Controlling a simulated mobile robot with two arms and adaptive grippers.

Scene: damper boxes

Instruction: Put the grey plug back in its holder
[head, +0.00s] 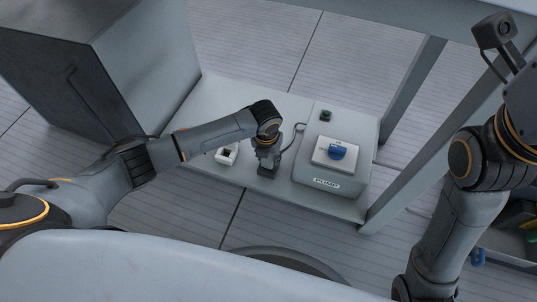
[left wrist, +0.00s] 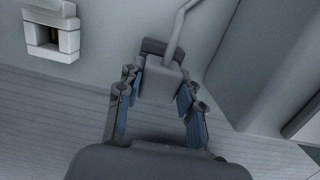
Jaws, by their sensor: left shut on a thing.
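My left gripper (head: 268,158) is low over the shelf, between a white socket-like box and the pump box. In the left wrist view its blue-padded fingers (left wrist: 158,92) are shut on the grey plug (left wrist: 162,80), and a grey cable runs up from the plug. A dark grey block (left wrist: 153,46), perhaps the holder, shows just beyond the plug; it also shows under the gripper in the head view (head: 268,172). I cannot tell whether the plug touches it or sits in it. My right gripper is out of view.
The white box (head: 227,155) with a dark opening stands left of the gripper; it also shows in the left wrist view (left wrist: 52,38). The pump box (head: 337,177) with a blue knob (head: 338,151) stands to the right. A large grey cabinet (head: 120,70) is at the left.

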